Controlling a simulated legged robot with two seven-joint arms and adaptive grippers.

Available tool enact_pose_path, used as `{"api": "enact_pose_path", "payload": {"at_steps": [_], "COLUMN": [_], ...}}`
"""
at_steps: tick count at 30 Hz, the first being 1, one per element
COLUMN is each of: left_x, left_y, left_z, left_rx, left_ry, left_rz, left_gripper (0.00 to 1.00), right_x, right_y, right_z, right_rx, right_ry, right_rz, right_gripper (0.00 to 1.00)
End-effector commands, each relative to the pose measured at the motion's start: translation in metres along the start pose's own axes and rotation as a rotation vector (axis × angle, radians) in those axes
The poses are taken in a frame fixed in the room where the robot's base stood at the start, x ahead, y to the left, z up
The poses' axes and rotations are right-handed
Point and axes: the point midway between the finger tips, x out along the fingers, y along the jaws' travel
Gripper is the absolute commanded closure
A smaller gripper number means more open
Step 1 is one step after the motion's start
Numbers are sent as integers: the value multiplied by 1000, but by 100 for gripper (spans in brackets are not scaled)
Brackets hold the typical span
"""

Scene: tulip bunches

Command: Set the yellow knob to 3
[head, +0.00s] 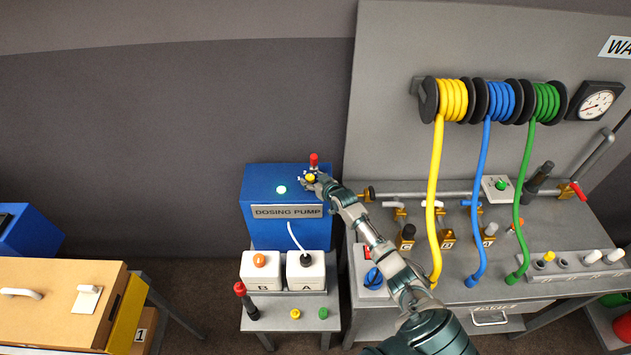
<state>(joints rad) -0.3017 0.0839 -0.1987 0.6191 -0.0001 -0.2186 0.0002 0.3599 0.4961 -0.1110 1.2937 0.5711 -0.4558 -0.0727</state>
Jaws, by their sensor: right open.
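The small yellow knob (310,177) is at the pump's upper right, mostly covered by my right gripper (312,181). My right gripper is open with its fingers at the knob; I cannot tell whether they touch it. The knob's pointer and scale digits are hidden or too small to read. My left gripper is not in view.
A red-topped part (314,160) stands just behind the knob. White bottles B (260,273) and A (305,274) stand before the pump. A bench (545,225) with hoses and valves lies right of my arm. A cardboard box (60,305) is at the left.

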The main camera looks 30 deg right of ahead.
Motion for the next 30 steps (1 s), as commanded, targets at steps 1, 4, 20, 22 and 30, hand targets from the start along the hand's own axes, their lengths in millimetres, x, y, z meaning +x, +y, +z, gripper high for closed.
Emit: {"api": "enact_pose_path", "payload": {"at_steps": [1, 4, 20, 22, 30], "left_x": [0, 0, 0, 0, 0], "left_y": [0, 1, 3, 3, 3], "left_z": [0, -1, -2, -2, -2], "left_rx": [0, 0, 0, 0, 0], "left_ry": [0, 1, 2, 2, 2], "left_rz": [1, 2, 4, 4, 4], "left_gripper": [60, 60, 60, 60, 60], "right_x": [-3, -13, -110, -114, -118], "right_y": [0, 0, 2, 2, 2], "right_z": [0, 1, 2, 2, 1], "right_rx": [-1, 0, 0, 1, 1], "right_ry": [0, -1, -2, -2, -1], "right_rz": [0, -1, 0, 1, 1], "right_gripper": [38, 38, 38, 38, 38]}}
